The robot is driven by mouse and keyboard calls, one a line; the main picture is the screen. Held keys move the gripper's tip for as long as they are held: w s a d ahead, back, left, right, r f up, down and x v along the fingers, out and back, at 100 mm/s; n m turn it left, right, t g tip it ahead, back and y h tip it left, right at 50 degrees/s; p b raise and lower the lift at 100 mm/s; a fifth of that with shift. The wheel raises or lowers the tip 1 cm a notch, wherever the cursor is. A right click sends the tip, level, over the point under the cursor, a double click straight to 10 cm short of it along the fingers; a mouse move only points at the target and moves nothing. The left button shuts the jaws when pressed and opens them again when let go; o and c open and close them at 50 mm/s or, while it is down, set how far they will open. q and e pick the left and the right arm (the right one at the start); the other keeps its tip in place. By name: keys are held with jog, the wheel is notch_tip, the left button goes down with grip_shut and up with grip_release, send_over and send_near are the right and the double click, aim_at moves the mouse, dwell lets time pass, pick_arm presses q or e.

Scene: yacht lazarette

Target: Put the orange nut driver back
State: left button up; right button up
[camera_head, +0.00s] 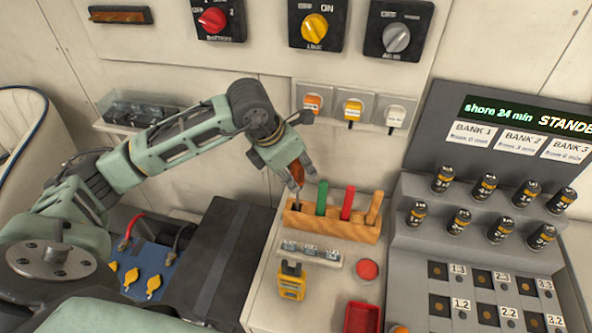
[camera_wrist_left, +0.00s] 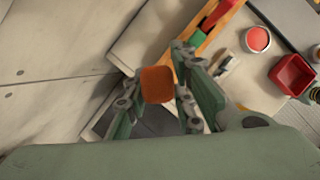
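The orange nut driver (camera_head: 298,172) is upright between the fingers of my left gripper (camera_head: 301,174), above the left end of the wooden rack (camera_head: 330,226). Its handle (camera_wrist_left: 157,84) also shows in the left wrist view, between the two fingers, which are closed around it. Its lower end is close to the rack's leftmost place; I cannot tell whether it is inside a hole. A green-handled tool (camera_head: 321,198), a red-handled tool (camera_head: 347,203) and a tan-handled tool (camera_head: 374,207) stand in the rack to the right. My right gripper is not in view.
Labelled small blocks (camera_head: 310,252), a yellow device (camera_head: 291,281), a red button (camera_head: 367,270) and a red bin (camera_head: 361,317) are in front of the rack. A grey battery console (camera_head: 480,225) stands right. Wall sockets (camera_head: 353,107) are behind. A black case (camera_head: 222,262) lies left.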

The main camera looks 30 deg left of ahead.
pick_arm(q)
jog(key=o, duration=0.3)
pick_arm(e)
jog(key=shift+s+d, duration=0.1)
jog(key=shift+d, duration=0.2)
pick_arm(q)
jog(key=shift+r, duration=0.15)
jog(key=shift+s+a+r, duration=0.1)
jog(key=shift+r, duration=0.2)
jog(key=b+v, duration=0.2)
jog(key=v, duration=0.9)
jog(key=shift+b, duration=0.3)
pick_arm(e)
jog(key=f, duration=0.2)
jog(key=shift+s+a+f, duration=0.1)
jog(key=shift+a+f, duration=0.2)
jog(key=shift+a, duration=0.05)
pick_arm(q)
jog(key=shift+s+r, duration=0.1)
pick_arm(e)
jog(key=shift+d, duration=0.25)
